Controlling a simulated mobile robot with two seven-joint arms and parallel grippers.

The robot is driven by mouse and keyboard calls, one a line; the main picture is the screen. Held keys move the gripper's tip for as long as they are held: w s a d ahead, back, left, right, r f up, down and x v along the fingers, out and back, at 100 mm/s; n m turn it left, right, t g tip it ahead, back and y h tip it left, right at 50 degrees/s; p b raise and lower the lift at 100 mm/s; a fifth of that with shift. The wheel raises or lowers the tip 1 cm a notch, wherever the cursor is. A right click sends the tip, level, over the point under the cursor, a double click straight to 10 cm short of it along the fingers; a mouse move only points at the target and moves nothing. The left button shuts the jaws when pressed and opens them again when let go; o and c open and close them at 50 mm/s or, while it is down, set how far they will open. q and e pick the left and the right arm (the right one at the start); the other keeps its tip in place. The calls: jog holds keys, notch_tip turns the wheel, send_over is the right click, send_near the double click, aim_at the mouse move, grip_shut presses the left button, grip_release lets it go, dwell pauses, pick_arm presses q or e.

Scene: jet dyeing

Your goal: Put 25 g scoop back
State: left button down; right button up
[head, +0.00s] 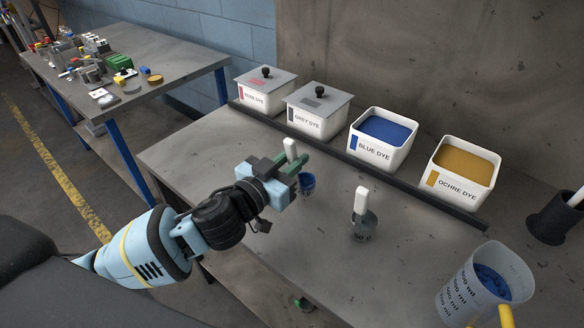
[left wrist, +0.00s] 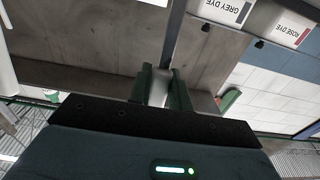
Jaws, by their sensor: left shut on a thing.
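My left gripper (head: 293,168) is shut on the white handle of a small scoop (head: 290,149) over the near left part of the grey table. The scoop's blue cup (head: 307,184) shows just beyond the fingers; its size mark cannot be read. I cannot tell whether the cup touches the table. In the left wrist view, the green fingers (left wrist: 163,88) close on the pale handle. A second scoop (head: 366,226), with a grey cup and white upright handle, stands on the table to the right; its mark is only partly legible.
Lidded rose (head: 266,101) and grey dye bins (head: 309,123) and open blue (head: 374,153) and ochre bins (head: 454,188) line the back behind a dark rail (head: 350,158). A measuring jug (head: 460,290) with blue contents and a dark cup (head: 549,220) stand at right.

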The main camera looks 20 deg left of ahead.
pick_arm(q)
notch_tip(320, 180, down, 2)
jog(key=shift+f, duration=0.2)
jog(key=shift+f, duration=0.1)
jog(key=shift+f, duration=0.1)
jog(key=c, duration=1.3)
grip_release()
